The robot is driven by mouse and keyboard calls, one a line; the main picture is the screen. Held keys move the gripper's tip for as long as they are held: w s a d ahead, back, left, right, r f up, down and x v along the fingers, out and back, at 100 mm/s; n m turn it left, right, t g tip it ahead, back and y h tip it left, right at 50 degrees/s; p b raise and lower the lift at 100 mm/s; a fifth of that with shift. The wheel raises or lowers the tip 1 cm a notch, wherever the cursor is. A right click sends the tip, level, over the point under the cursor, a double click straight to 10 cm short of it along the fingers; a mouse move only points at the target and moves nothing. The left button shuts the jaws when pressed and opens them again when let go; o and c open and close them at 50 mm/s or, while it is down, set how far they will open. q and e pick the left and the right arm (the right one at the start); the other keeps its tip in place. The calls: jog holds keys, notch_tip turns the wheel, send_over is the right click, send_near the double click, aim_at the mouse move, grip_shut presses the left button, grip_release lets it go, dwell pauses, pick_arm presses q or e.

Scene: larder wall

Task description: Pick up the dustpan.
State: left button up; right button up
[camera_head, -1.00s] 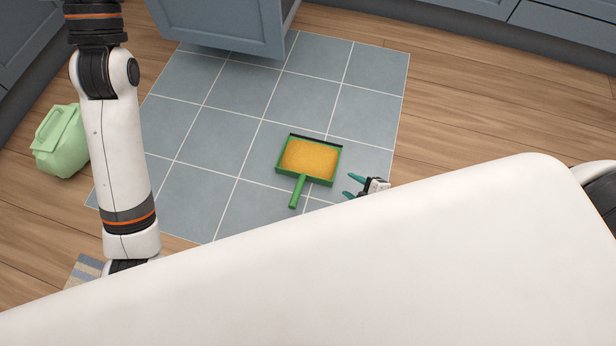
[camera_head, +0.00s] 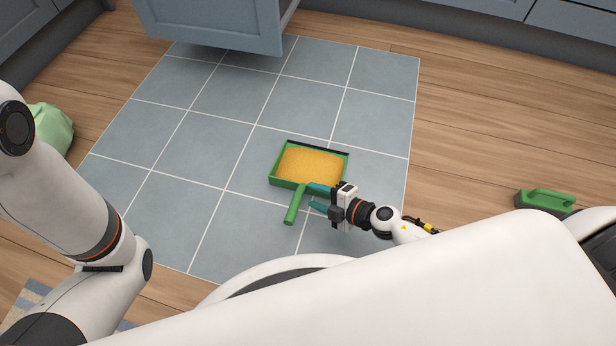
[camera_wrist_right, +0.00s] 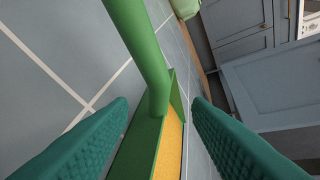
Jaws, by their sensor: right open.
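The green dustpan (camera_head: 273,184) lies on the blue-grey tiles in the head view, filled with a yellow-orange layer (camera_head: 311,166). Its handle (camera_head: 294,205) points toward me. My right gripper (camera_head: 317,198) is open just right of the handle, its teal fingers pointing left at it. In the right wrist view the handle (camera_wrist_right: 140,50) runs down between the two open fingers (camera_wrist_right: 160,130) toward the pan (camera_wrist_right: 140,146). I cannot tell whether either finger touches it. My left arm shows at the left of the head view; its gripper is out of view.
An open blue-grey cabinet door or drawer (camera_head: 210,25) stands at the top. A green-handled brush (camera_head: 545,200) lies on the wood floor at right. A pale green container (camera_head: 52,130) is partly hidden behind my left arm. The tiles around the dustpan are clear.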

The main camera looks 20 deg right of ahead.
aim_at(303, 191)
jog(key=b+x, duration=0.2)
jog(key=x, duration=0.3)
jog(key=shift+s+a+f, duration=0.1)
jog(key=shift+w+a+f, duration=0.1)
jog(key=shift+w+a, duration=0.15)
jog(key=shift+w, duration=0.1)
grip_shut()
